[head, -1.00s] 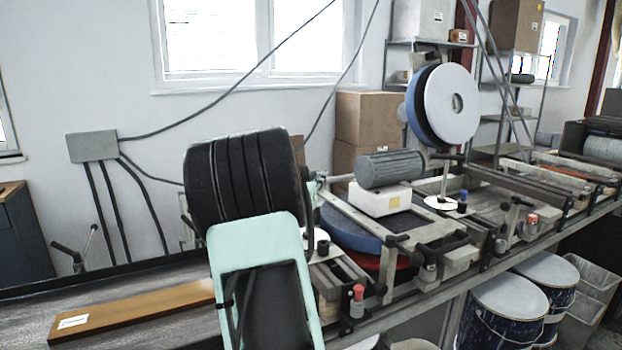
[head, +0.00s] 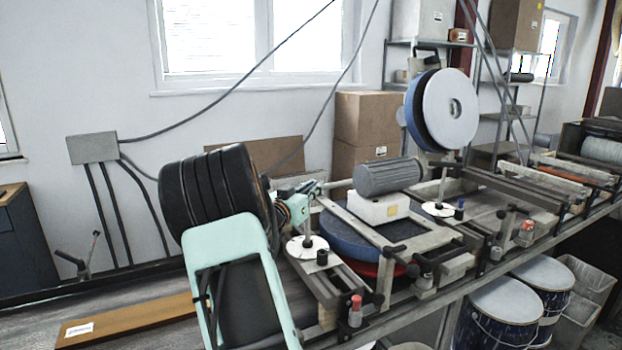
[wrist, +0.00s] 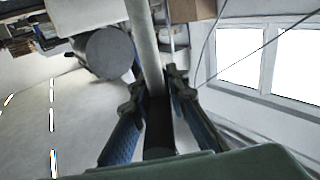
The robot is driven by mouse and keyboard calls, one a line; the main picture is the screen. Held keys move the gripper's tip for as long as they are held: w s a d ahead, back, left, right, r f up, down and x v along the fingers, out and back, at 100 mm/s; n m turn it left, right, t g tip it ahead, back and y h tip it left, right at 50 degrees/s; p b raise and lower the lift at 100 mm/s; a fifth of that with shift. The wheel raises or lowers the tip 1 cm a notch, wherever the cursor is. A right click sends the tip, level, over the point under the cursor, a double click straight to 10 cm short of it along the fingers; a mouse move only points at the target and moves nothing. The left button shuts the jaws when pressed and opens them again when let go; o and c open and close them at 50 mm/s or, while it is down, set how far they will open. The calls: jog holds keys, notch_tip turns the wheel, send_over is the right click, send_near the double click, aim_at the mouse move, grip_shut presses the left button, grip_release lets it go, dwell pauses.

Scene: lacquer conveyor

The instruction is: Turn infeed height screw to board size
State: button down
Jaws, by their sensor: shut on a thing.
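The infeed height screw (head: 307,246) is a pale disc with a black knob and an upright post, on the near left end of the machine frame. My gripper (head: 312,191) is above the disc, at the upper part of the post. In the wrist view my gripper's (wrist: 155,95) two dark blue fingers are on either side of a grey post (wrist: 147,45) and closed on it. My arm and the fingers partly hide the contact. The brown board (head: 135,318) with a white label lies flat on the conveyor (head: 35,330) at the left, partly behind my arm.
A grey motor (head: 390,174) stands close right of my gripper, above a blue round head (head: 345,237). A second similar screw disc (head: 438,209) and a large upright wheel (head: 450,108) stand farther right. A red-capped post (head: 355,308) is in front. Cables hang behind.

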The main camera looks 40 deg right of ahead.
jog(key=g+p, duration=0.1)
jog(key=m+g+p, duration=0.2)
jog(key=p, duration=0.1)
jog(key=shift+s+r+g+h, duration=0.25)
jog(key=shift+r+g+h, duration=0.05)
jog(key=shift+r+h, duration=0.1)
jog(key=m+g, duration=0.2)
jog(key=g, duration=0.1)
jog(key=s+m+g+p, duration=0.1)
jog(key=m+g, duration=0.1)
jog(key=g, duration=0.1)
jog(key=f+m+g+y+p, duration=0.1)
jog(key=m+g, duration=0.1)
jog(key=g, duration=0.1)
jog(key=shift+s+m, duration=0.3)
jog(key=shift+s, duration=0.1)
jog(key=shift+s+a+r+m+g+y, duration=0.15)
jog(key=shift+m+g+y, duration=0.35)
jog(key=shift+g, duration=0.3)
jog(key=shift+s+f+m+g+y, duration=0.15)
jog(key=shift+m+g+y, duration=0.3)
jog(key=shift+g, duration=0.35)
jog(key=shift+r, duration=0.15)
jog(key=c, duration=1.9)
grip_release()
